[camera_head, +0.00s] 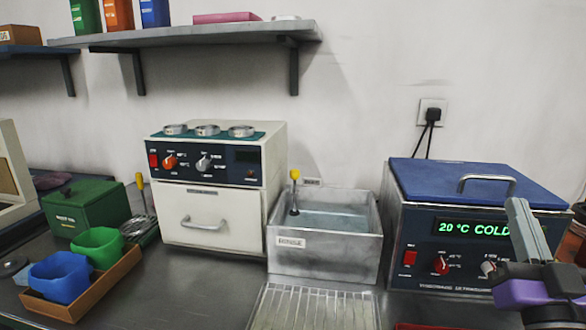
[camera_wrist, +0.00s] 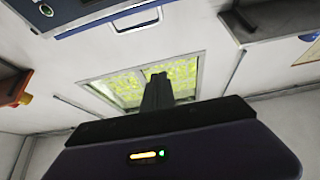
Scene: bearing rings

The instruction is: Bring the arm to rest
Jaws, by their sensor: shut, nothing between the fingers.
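My gripper (camera_head: 516,204) is at the right edge of the head view, in front of the blue-lidded cold bath (camera_head: 400,245), with its grey fingers pointing up. In the wrist view its dark fingers (camera_wrist: 157,80) are together and hold nothing. Three metal bearing rings sit on top of the white heater: a left ring (camera_head: 175,129), a middle ring (camera_head: 207,130) and a right ring (camera_head: 241,131). My gripper is well to the right of them and touches none of them. It hides part of the bath's right front.
The rinse basin (camera_head: 325,262) holds liquid and a yellow-handled tool (camera_head: 294,192). A ridged drain tray (camera_head: 315,306) lies in front. Left are a green box (camera_head: 86,208) and blue (camera_head: 60,282) and green cups (camera_head: 98,246). A wall shelf (camera_head: 200,36) hangs above.

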